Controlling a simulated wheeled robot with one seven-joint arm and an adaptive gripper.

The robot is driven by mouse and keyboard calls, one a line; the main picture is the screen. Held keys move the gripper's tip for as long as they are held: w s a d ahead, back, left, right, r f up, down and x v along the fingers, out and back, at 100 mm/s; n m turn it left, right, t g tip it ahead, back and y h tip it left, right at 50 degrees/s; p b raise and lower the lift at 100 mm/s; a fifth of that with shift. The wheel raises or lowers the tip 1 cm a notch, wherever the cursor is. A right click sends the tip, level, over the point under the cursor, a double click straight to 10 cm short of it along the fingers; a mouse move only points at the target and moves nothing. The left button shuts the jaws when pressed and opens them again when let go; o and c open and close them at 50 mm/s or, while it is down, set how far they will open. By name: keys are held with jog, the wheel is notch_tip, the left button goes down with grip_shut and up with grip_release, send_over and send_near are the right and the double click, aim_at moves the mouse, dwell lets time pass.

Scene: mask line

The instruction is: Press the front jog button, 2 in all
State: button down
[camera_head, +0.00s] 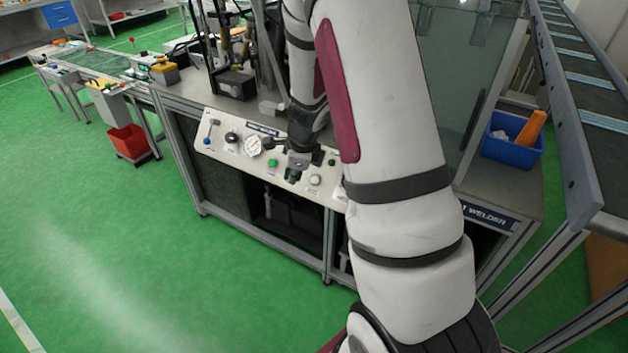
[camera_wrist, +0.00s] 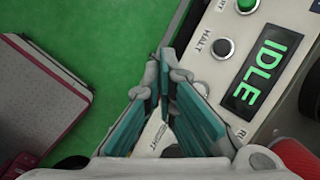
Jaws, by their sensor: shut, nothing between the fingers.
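The sloped white control panel (camera_head: 222,151) is on the front of the machine in the head view. My gripper (camera_head: 292,177) is over the panel's right half, fingers pointing down. In the wrist view, the fingers with teal pads (camera_wrist: 163,65) are closed together and hold nothing. They cover part of the panel. A partly hidden label shows beside the fingers low in the wrist view; I cannot read it fully, so I cannot tell for certain which control is the front jog button. Contact between fingertips and a button cannot be told.
The wrist view shows a dark HALT button (camera_wrist: 222,48), a green button (camera_wrist: 246,5) and a green IDLE display (camera_wrist: 261,76). In the head view, a gauge (camera_head: 253,146), a black knob (camera_head: 231,137) and a green button (camera_head: 272,163) lie left of my gripper. Green floor is clear in front.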

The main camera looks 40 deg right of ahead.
jog(key=shift+w+d+f+b, duration=0.35)
jog(key=shift+d+f+b, duration=0.55)
jog(key=shift+d+f, duration=0.1)
jog(key=shift+w+d+f+b, duration=0.4)
jog(key=shift+d+f+b, duration=0.5)
jog(key=shift+d, duration=0.15)
jog(key=shift+w+d+f+b, duration=0.35)
jog(key=shift+d+f+b, duration=0.55)
jog(key=shift+d, duration=0.1)
jog(key=shift+w+d+f, duration=0.1)
jog(key=shift+d+f, duration=0.15)
jog(key=shift+d, duration=0.05)
jog(key=shift+w+d+f+b, duration=0.1)
jog(key=shift+d+f+b, duration=0.25)
jog(key=shift+b, duration=0.15)
jog(key=shift+a+r, duration=0.1)
jog(key=shift+r, duration=0.1)
jog(key=shift+s+a+r+p, duration=0.25)
jog(key=shift+a+r+p, duration=0.2)
jog(key=shift+a+p, duration=0.05)
jog(key=shift+s+a+r+p, duration=0.35)
jog(key=shift+a+r+p, duration=0.45)
jog(key=shift+a, duration=0.1)
jog(key=shift+s+a+r+p, duration=0.3)
jog(key=shift+a+r+p, duration=0.4)
jog(key=shift+a+r, duration=0.15)
jog(key=shift+a, duration=0.15)
